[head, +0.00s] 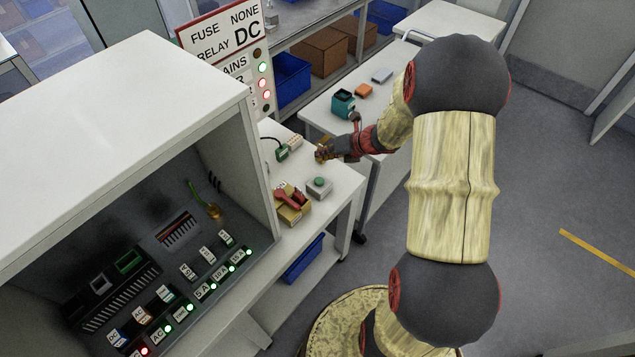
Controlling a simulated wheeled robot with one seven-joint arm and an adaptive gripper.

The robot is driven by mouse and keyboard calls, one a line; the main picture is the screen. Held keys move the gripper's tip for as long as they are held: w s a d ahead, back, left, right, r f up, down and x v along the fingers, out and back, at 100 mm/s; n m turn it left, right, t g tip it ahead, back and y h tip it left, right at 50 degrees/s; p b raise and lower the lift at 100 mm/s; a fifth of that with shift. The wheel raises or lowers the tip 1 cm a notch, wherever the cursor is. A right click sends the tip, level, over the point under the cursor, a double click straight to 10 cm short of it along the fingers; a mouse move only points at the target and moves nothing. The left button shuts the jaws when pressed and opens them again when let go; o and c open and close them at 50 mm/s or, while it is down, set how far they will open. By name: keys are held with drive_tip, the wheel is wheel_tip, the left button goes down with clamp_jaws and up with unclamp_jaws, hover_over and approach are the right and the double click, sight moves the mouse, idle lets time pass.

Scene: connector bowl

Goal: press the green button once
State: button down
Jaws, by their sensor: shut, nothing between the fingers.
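The green button (319,182) sits on top of a small grey box (318,190) on the white bench, in the middle of the head view. My gripper (322,155) is above and behind the box in the picture, near the far part of the bench. Its fingers are shut and hold nothing. In the picture it is apart from the button. My arm reaches in from the right, and the fingertips are small and partly hard to make out.
A cardboard box (292,213) with red-handled items stands left of the button box. A green connector (282,153) with a cable lies near my gripper. An open cabinet (130,100) with lit modules fills the left. A sign panel (225,40) stands behind.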

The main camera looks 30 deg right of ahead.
drive_tip(key=shift+a+m, duration=0.15)
drive_tip(key=shift+m, duration=0.15)
drive_tip(key=b, duration=0.7)
hover_over(321, 179)
wheel_tip(321, 179, down, 8)
drive_tip(key=shift+r, duration=0.25)
drive_tip(key=shift+f+b, duration=0.45)
drive_tip(key=shift+f, duration=0.2)
idle(0.6)
drive_tip(key=shift+f, duration=0.4)
drive_tip(key=shift+f+b, duration=0.5)
idle(0.7)
drive_tip(key=shift+r, duration=0.15)
drive_tip(key=shift+r+p, duration=0.8)
drive_tip(key=shift+p, duration=0.15)
